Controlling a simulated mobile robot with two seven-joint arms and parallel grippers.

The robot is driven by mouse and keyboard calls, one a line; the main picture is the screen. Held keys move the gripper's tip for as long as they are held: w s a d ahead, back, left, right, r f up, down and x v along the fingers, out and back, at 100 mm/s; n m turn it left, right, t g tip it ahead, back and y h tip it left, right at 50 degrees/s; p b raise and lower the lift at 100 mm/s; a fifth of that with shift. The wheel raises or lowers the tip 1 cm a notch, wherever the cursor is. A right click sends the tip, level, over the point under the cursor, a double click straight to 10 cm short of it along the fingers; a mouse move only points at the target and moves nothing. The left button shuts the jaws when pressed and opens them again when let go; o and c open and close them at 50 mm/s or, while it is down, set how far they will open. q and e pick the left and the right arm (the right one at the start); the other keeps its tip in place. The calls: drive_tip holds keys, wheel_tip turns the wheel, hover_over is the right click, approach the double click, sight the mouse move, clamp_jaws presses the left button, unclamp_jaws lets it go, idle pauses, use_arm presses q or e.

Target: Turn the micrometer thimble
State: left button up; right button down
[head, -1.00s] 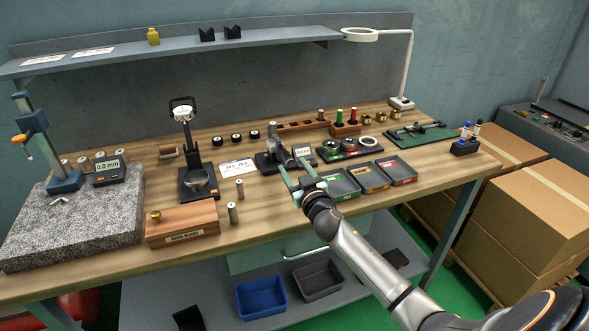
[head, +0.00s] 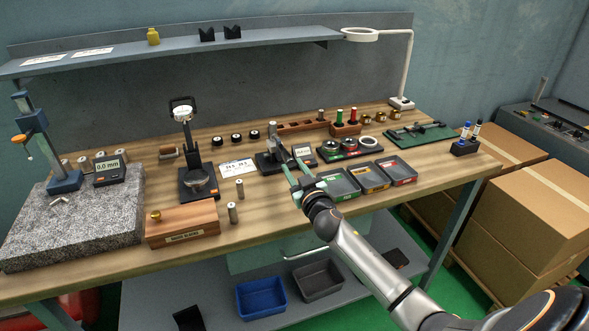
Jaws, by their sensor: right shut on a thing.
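The micrometer (head: 273,138) stands in a dark stand near the middle of the bench, with a small digital display (head: 302,150) to its right. My right gripper (head: 290,166) reaches in from the front right, its green fingers pointing away toward the micrometer. The fingers are shut on the thimble at the micrometer's near side. The fingers largely hide the thimble, so its markings cannot be read. My left gripper is not in view.
Three small trays (head: 404,180) lie just right of my right gripper. A wooden box (head: 181,223) and two small metal cylinders (head: 232,213) stand to the left. A dial gauge stand (head: 187,145) is behind them. The front bench strip is mostly clear.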

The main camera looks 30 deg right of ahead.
drive_tip(key=shift+n+p, duration=0.6)
drive_tip(key=shift+n, duration=7.5)
drive_tip(key=c, duration=0.5)
unclamp_jaws()
drive_tip(key=v, duration=1.2)
drive_tip(key=shift+s+b, duration=0.3)
drive_tip(key=shift+b, duration=0.05)
